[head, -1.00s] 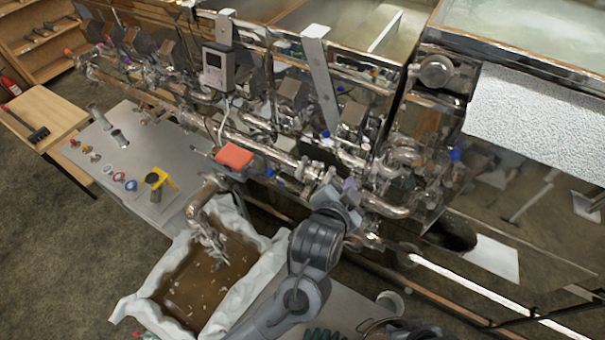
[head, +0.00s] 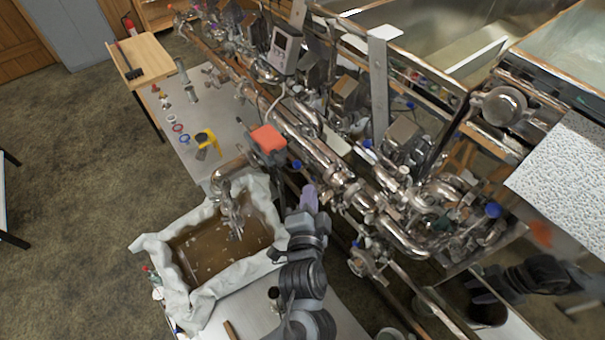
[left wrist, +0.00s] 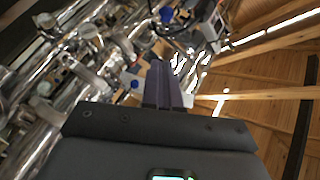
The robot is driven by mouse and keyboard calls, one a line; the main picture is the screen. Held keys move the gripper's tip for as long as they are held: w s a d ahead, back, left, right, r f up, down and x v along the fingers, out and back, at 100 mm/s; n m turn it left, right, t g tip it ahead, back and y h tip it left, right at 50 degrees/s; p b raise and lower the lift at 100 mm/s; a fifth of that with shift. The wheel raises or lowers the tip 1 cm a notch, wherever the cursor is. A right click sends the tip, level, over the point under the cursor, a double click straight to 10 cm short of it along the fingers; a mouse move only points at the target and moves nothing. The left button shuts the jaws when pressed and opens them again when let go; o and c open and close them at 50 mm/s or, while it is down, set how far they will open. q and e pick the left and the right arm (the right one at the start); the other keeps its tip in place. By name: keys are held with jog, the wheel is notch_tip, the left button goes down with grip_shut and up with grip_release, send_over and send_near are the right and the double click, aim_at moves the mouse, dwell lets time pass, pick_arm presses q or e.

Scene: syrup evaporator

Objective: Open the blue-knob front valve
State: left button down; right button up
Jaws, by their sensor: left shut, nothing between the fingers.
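Several small blue knobs show along the steel pipework. In the head view one blue knob (head: 493,210) is at the right end, another (head: 366,144) is in the middle, and one (head: 297,165) is beside the orange-red box. I cannot tell which one is the front valve's. My left gripper (head: 308,198), with purple fingers, is shut and empty in front of the pipes, right of the cloth-lined tray. In the left wrist view its fingers (left wrist: 163,88) are together, with a blue knob (left wrist: 134,84) visible just left of them. My right arm shows at lower right; its fingers are unclear.
The cloth-lined tray (head: 180,290) of brown liquid stands left of my left arm under a spout (head: 230,172). The orange-red box (head: 268,138) sits on the pipework. A grey side table (head: 205,125) holds small parts. Open floor lies at left.

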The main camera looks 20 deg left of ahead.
aim_at(311, 181)
pick_arm(q)
jog(key=w+a+f, duration=0.2)
jog(key=w+a, duration=0.2)
jog(key=w, duration=0.2)
jog(key=shift+w+a+f, duration=0.25)
jog(key=shift+a+f, duration=0.05)
jog(key=shift+f, duration=0.05)
pick_arm(e)
jog(key=shift+d+r, duration=0.15)
jog(key=shift+d, duration=0.05)
jog(key=shift+w+r, duration=0.1)
